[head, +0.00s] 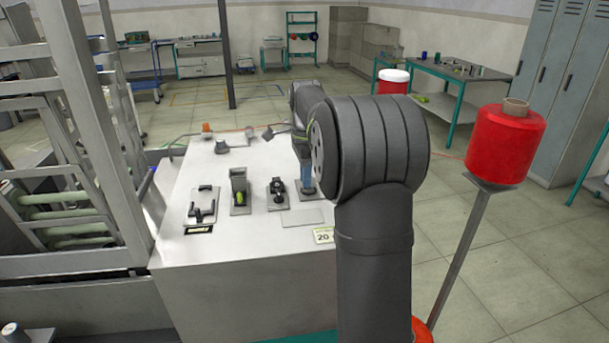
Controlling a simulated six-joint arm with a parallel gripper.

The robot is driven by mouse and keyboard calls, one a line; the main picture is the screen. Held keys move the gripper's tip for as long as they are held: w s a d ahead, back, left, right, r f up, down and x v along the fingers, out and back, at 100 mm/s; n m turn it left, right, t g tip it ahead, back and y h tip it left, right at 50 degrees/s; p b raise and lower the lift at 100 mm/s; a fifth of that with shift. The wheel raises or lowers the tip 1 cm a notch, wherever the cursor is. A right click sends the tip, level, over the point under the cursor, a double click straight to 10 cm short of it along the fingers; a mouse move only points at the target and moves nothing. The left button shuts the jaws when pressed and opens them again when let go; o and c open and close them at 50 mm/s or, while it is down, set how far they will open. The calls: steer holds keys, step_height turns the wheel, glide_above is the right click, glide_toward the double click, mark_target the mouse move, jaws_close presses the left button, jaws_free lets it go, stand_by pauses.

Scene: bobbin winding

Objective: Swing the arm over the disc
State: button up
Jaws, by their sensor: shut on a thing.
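My own dark grey arm fills the middle of the head view and hides much of the bench's right side. My gripper (301,146) shows only in part beside the big elbow joint, low over the back right of the white bench. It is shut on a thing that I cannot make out. Just below it a blue upright part (306,174) stands on a small grey base. I cannot tell which part is the disc or the swinging arm; both may be hidden or too small to make out.
On the bench (180,250) stand a black forked holder (202,208), a grey box with something green (240,190) and a small black device (278,193). A metal frame (105,130) borders the left. A red thread cone (505,145) stands on a post at right.

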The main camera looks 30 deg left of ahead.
steer(key=shift+w+d, duration=0.35)
steer(key=shift+d, duration=0.15)
steer(key=shift+w+d, duration=0.1)
steer(key=shift+d, duration=0.1)
stand_by(0.6)
steer(key=o, duration=0.6)
step_height(320, 180, up, 7)
stand_by(0.4)
